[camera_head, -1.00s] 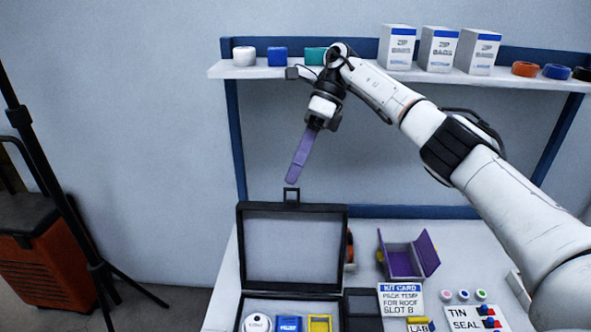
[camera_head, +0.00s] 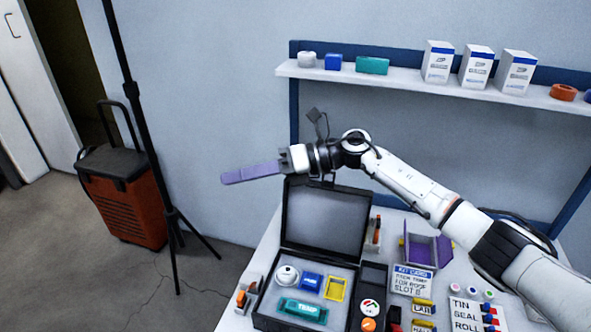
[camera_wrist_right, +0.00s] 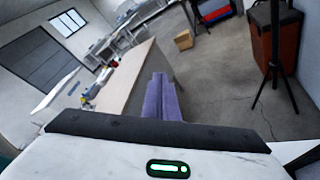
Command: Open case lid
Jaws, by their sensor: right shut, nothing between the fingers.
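The black case stands on the white table with its lid (camera_head: 325,222) raised upright at the back. The case's base (camera_head: 268,318) lies open in front of it. Inside the base are a round white item (camera_head: 287,274), a blue item (camera_head: 311,282), a yellow frame (camera_head: 335,288) and a teal item (camera_head: 302,308). My right gripper (camera_head: 226,179), with purple fingers, is shut and empty, above and left of the lid's top edge. It points left, apart from the lid. The purple fingers also show in the right wrist view (camera_wrist_right: 161,98). My left gripper is not in view.
A shelf (camera_head: 420,83) with boxes and rolls runs behind the table. A purple open box (camera_head: 422,249), a kit card (camera_head: 411,280) and small labelled parts lie right of the case. A black stand (camera_head: 145,130) and an orange wheeled unit (camera_head: 125,205) stand on the floor at left.

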